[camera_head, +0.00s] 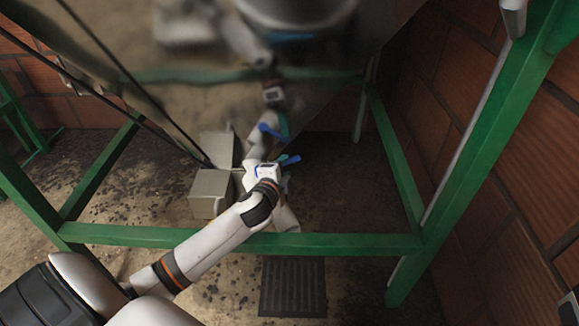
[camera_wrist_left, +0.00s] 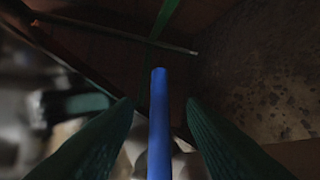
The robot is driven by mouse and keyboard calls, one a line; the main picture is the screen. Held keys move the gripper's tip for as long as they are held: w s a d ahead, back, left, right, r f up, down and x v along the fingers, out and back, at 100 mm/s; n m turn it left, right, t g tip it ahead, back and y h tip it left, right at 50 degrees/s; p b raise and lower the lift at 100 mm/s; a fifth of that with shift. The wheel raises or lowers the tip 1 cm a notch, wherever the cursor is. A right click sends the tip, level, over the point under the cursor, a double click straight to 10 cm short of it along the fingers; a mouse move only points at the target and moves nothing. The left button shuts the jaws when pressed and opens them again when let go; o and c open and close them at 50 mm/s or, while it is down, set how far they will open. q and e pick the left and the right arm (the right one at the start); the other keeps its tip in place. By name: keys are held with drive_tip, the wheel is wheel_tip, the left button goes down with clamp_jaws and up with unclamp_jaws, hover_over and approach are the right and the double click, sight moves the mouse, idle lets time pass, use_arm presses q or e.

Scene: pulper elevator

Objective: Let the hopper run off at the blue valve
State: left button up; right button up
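The hopper (camera_head: 225,105) is a shiny metal funnel inside a green frame, and it mirrors my arm and the blue handle. The blue valve handle (camera_head: 290,160) sticks out beside my left gripper (camera_head: 285,176), low under the hopper. In the left wrist view the blue handle (camera_wrist_left: 159,120) stands between the two dark green fingers of my left gripper (camera_wrist_left: 158,106). The fingers are open, with a gap on each side of the handle. The valve body is mostly hidden behind my left wrist. My right gripper is in neither view.
Green frame bars (camera_head: 330,243) surround the space, and my left arm passes over the front one. A grey metal box (camera_head: 208,192) is left of my gripper. A dark floor grate (camera_head: 293,287) lies in front. Brick walls (camera_head: 500,200) stand at the right.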

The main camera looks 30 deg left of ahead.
sight(288, 163)
use_arm(q)
drive_tip(key=shift+b+x, duration=0.8)
drive_tip(key=shift+x, duration=1.6)
clamp_jaws()
